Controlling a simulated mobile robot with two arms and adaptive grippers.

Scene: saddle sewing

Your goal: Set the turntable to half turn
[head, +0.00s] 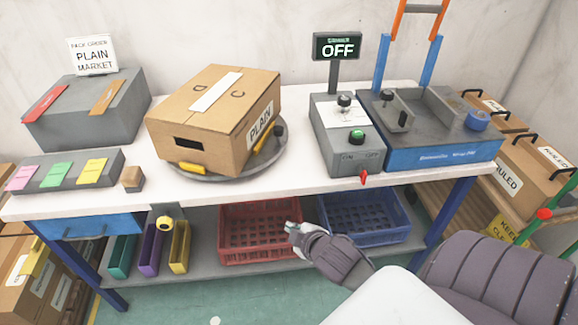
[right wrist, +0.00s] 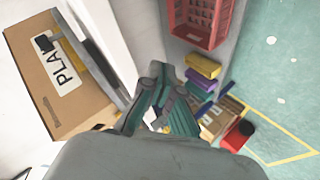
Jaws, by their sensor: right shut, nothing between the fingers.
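The turntable (head: 268,166) is a grey disc on the white bench top, with yellow pads and a dark knob (head: 280,130) at its right edge. A cardboard box (head: 205,112) labelled PLAIN sits on it, turned at an angle and hiding most of the disc. In the right wrist view the box (right wrist: 45,105) and the turntable's edge (right wrist: 103,72) are at the left. My right gripper (head: 291,228) is shut and empty, in front of the bench and below its top edge, apart from the turntable. It also shows in the right wrist view (right wrist: 156,72). My left gripper is not in view.
A red crate (head: 228,258) and a blue crate (head: 368,237) stand on the lower shelf. A grey control box (head: 325,120) and a blue wrapping machine (head: 425,160) stand right of the turntable. A small brown block (head: 132,177) and coloured card tray (head: 47,185) are left.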

